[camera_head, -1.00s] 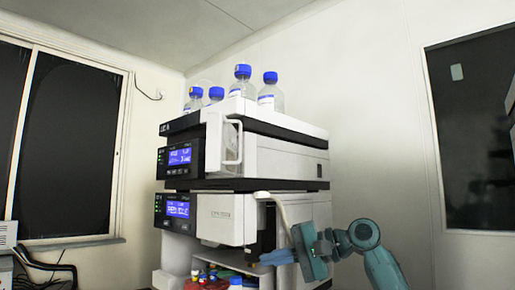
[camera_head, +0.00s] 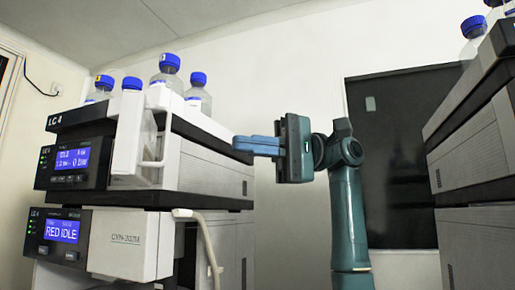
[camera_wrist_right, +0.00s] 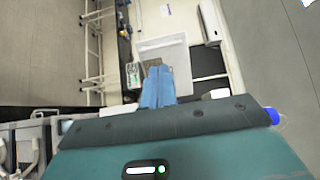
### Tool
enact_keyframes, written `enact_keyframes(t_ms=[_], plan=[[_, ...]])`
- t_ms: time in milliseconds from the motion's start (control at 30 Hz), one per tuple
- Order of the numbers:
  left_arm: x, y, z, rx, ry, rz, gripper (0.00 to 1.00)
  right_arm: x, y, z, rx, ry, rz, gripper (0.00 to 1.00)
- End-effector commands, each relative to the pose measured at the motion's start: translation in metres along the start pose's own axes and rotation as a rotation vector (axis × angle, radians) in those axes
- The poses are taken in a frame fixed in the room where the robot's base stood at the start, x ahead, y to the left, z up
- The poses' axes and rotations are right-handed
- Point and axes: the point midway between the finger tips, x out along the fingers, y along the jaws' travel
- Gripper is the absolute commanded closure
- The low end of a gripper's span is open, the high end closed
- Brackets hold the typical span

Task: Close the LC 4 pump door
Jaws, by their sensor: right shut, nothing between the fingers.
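The LC 4 stack stands at the left in the head view. Its upper module (camera_head: 210,160) has a display reading LC 4, and its pump door (camera_head: 128,140), a pale panel with a vertical white handle, stands out from the front, so it looks open. My right gripper (camera_head: 240,144) has its blue fingers together and empty. It points left at the upper module's side, to the right of the door and apart from it in the picture. The shut fingers also show in the right wrist view (camera_wrist_right: 158,88), in front of a pale panel I cannot identify for sure. My left gripper is out of view.
Several blue-capped bottles (camera_head: 170,75) stand on the stack. The lower module (camera_head: 117,245) reads RED IDLE, with a pale tube (camera_head: 208,240) beside it. Another instrument stack (camera_head: 475,150) stands at the right edge. A gap lies between the stacks.

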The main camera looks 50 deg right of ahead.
Motion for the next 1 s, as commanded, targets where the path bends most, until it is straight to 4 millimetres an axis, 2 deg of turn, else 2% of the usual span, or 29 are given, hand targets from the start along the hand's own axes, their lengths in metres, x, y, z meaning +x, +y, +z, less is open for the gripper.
enact_keyframes(t_ms=[33,200,400,600,1000], plan=[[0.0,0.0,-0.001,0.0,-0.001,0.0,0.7,0.013,0.0,-0.001,0.0,-0.002,0.004,1.0],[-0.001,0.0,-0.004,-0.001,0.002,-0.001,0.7,0.049,0.0,0.0,0.0,-0.002,0.003,1.0],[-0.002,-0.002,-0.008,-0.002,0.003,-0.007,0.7,0.078,0.0,0.0,0.001,-0.001,0.002,1.0],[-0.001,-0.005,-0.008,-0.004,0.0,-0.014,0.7,0.09,0.0,-0.001,0.0,0.0,0.001,1.0],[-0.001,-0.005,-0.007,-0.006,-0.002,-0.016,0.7,0.091,0.0,0.0,-0.001,0.003,0.0,1.0]])
